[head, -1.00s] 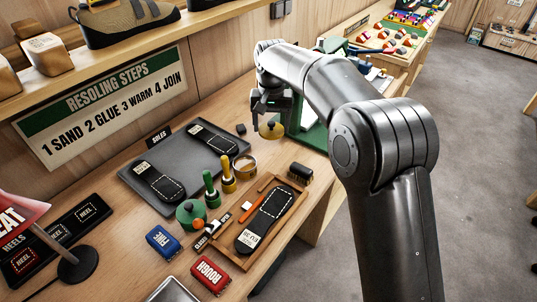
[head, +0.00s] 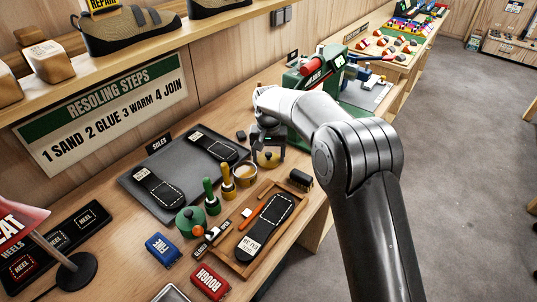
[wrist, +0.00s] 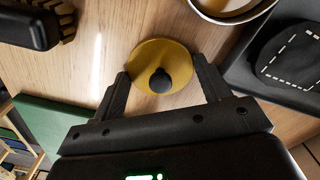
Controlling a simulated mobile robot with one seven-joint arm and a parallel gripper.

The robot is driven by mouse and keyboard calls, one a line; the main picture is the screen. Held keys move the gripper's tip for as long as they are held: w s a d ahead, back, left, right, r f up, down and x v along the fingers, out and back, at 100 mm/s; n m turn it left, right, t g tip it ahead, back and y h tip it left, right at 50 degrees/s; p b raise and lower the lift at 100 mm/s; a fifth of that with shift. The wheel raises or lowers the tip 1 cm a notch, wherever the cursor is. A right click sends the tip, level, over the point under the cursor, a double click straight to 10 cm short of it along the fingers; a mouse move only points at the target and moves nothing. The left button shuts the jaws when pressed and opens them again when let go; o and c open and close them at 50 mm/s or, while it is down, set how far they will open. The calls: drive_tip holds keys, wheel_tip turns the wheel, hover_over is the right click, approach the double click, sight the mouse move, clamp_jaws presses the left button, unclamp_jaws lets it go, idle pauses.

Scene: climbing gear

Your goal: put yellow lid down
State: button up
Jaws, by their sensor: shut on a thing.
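The yellow lid (head: 268,159) is a round disc with a dark knob. My gripper (head: 267,150) is shut on the lid and holds it close over the wooden bench, to the right of the open yellow pot (head: 246,174). In the wrist view the lid (wrist: 150,60) sits between the two fingers of my gripper (wrist: 162,82), with its dark knob facing the camera. I cannot tell whether the lid touches the wood.
A green lidded pot (head: 190,219) and two brushes with green (head: 211,197) and yellow (head: 228,182) handles stand near the yellow pot. A dark brush (head: 300,180) lies to the right. The grey soles tray (head: 160,160) is left. A green machine (head: 300,82) stands behind.

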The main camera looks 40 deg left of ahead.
sight(268, 154)
drive_tip(key=o, duration=1)
drive_tip(key=shift+f, duration=0.1)
drive_tip(key=shift+c, duration=0.2)
wheel_tip(268, 154, up, 12)
drive_tip(key=shift+r, duration=0.2)
